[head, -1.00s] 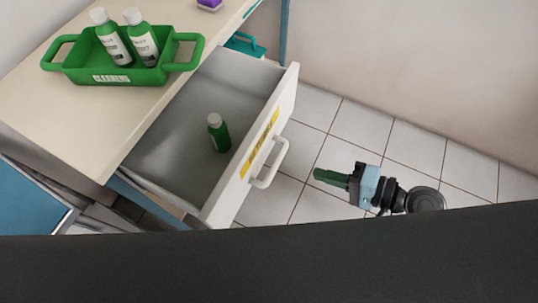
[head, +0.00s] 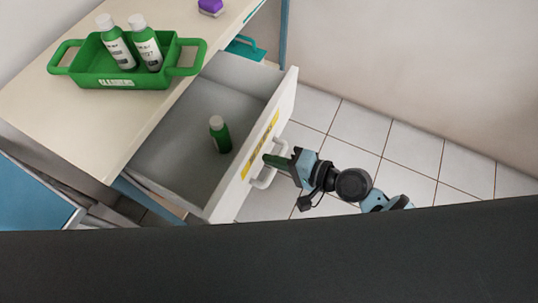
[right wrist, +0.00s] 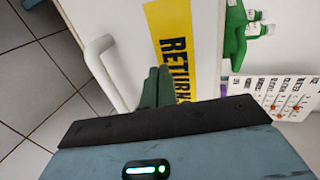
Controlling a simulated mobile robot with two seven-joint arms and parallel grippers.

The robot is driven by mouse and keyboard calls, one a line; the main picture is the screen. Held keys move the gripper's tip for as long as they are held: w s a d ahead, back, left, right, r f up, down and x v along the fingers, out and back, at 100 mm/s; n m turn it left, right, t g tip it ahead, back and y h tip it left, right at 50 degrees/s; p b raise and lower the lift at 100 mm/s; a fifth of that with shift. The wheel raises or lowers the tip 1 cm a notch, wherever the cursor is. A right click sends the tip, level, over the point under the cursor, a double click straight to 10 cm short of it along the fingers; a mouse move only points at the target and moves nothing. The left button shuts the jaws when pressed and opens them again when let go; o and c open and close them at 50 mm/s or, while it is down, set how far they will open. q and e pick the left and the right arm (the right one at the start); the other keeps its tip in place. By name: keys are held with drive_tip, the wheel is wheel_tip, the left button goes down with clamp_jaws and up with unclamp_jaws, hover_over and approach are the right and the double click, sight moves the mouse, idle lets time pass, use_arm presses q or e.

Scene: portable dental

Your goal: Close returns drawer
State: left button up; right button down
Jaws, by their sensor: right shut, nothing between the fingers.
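In the right wrist view the label (right wrist: 172,45) reads "RETURN" in part, and the handle (right wrist: 104,68) is left of the fingers. My right gripper (head: 268,160) is shut and empty, its green fingertips at the drawer front by the handle and label. In the right wrist view the fingers (right wrist: 155,86) point at the front; contact is unclear. My left gripper is out of view.
A green tray (head: 120,80) with two bottles stands on the counter (head: 60,110). A purple item (head: 210,6) lies at the counter's far end. A teal object (head: 245,48) is behind the drawer. Tiled floor (head: 400,150) is open to the right.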

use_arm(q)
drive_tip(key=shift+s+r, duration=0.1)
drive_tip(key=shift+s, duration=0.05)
use_arm(e)
drive_tip(key=shift+w+a, duration=0.35)
drive_tip(key=shift+a, duration=0.25)
